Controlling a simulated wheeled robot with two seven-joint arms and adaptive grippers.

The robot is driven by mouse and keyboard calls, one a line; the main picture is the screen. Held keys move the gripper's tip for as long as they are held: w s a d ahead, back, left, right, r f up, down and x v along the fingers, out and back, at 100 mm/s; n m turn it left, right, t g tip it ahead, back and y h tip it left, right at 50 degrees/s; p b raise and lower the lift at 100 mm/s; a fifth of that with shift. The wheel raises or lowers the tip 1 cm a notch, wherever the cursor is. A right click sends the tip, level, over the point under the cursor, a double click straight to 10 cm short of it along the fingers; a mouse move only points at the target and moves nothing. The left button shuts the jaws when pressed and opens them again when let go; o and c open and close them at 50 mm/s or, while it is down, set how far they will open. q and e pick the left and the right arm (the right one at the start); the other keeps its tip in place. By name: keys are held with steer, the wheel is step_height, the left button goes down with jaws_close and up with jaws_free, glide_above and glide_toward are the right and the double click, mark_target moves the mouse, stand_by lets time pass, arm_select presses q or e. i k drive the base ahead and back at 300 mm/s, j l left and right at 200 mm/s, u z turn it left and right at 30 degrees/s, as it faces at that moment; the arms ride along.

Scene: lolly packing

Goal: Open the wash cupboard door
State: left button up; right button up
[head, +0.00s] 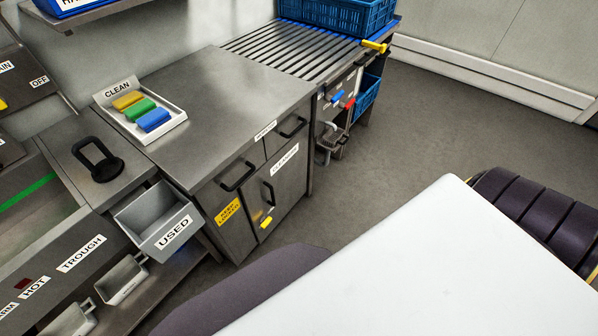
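A steel cupboard (300,185) stands in the middle of the head view under a steel worktop. Its front looks shut. A door on the right has a dark upright handle (268,192) and a white label (284,160), too small to read surely. A small yellow item (267,222) is low on the front beside this door's edge. To the left are another dark handle (238,176) and a yellow label (228,212). A drawer handle (292,127) is above the door. I cannot tell from a label that this is the wash cupboard. Neither gripper is in view.
A CLEAN tray (178,124) with coloured blocks lies on the worktop (220,95). A grey USED bin (150,207) juts out left of the cupboard. A roller table (290,45) with a blue crate (340,12) adjoins it. Floor (400,140) right of the cupboard is clear.

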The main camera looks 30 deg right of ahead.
mark_target(275, 187)
steer(key=k+z, duration=0.1)
steer(key=z, duration=0.75)
